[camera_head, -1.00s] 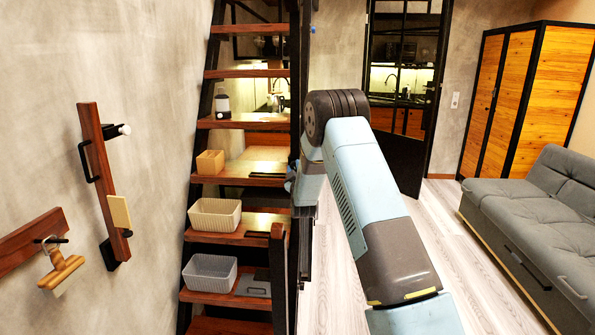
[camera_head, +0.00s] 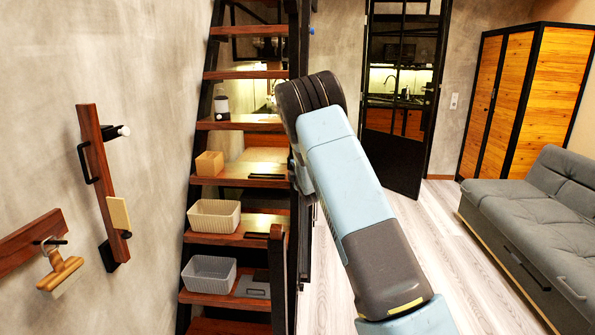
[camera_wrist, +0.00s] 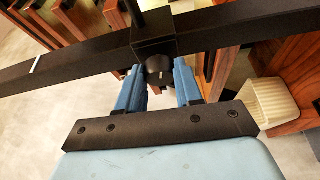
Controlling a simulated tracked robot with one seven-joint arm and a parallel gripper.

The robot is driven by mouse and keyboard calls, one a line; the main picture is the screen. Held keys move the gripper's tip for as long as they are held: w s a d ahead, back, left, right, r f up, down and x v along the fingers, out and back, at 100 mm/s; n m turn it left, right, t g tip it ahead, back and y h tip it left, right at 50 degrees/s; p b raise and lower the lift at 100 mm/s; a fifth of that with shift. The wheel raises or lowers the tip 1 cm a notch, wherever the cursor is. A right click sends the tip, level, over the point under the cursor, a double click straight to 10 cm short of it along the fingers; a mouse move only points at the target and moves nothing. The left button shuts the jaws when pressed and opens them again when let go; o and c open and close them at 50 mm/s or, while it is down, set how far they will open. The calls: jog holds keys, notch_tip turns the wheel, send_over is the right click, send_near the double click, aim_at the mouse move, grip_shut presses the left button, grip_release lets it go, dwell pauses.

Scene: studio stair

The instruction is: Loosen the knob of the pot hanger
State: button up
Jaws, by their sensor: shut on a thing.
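The knob (camera_wrist: 157,66) is a small dark round piece with a pale mark on its face, in the middle of the wrist view. It sits on the near side of a black block (camera_wrist: 153,42), which is on a long black bar (camera_wrist: 85,62); I take the block as part of the pot hanger. My gripper (camera_wrist: 158,74) has a blue finger on each side of the knob and is shut on it. The fingertips partly hide the knob's sides. In the head view my arm and the stair frame hide the knob and most of my gripper.
A stair with dark wooden treads (camera_head: 246,122) stands beside my arm. Its treads carry a white basket (camera_head: 214,215), a grey basket (camera_head: 209,273) and a wooden box (camera_head: 209,164). A grey sofa (camera_head: 540,225) stands at right. The floor (camera_head: 440,240) between is clear.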

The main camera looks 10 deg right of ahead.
jog(key=shift+a+f+n, duration=0.1)
jog(key=shift+a+n, duration=0.1)
jog(key=shift+n, duration=0.3)
jog(key=o, duration=0.8)
jog(key=shift+f, duration=0.1)
jog(key=shift+o, duration=1.2)
jog(key=shift+d, duration=0.1)
jog(key=s+d, duration=0.1)
jog(key=s, duration=1.2)
jog(key=shift+s+r, duration=0.2)
jog(key=shift+s, duration=0.15)
